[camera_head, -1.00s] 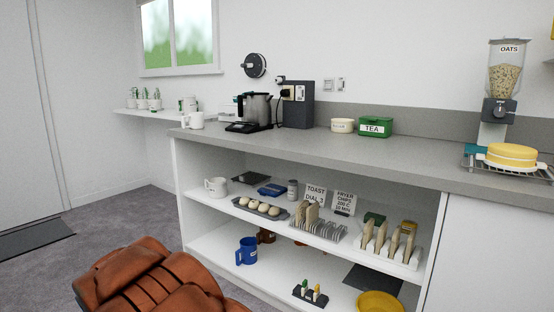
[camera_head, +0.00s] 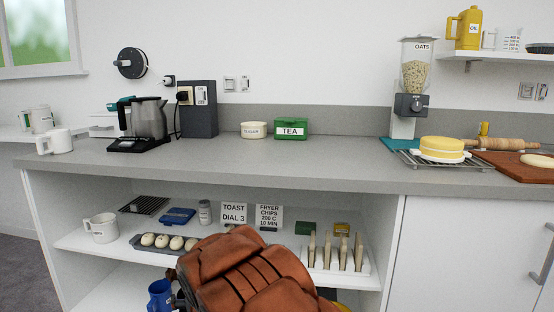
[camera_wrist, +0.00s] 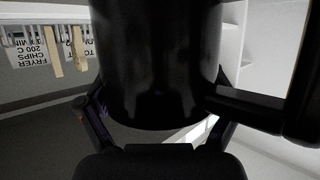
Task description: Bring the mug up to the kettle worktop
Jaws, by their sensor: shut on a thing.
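In the wrist view my gripper (camera_wrist: 155,135) is shut on a mug (camera_wrist: 155,65). The mug looks almost black in this light, and its handle shows to the right. In the head view my orange arm (camera_head: 245,275) stands in front of the shelves and hides most of the gripper. A blue mug (camera_head: 159,296) shows just left of the arm at lower-shelf level; I cannot tell whether it is the held one. The kettle (camera_head: 148,120) stands on its black base at the left of the grey worktop (camera_head: 300,160).
A white mug (camera_head: 55,141) stands at the worktop's left end. The green tea box (camera_head: 291,128) and a cream tub (camera_head: 254,130) stand behind. The worktop's front edge juts above the shelves. An egg tray (camera_head: 150,246) and toast rack (camera_head: 340,260) occupy the upper shelf. Worktop right of the kettle is clear in front.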

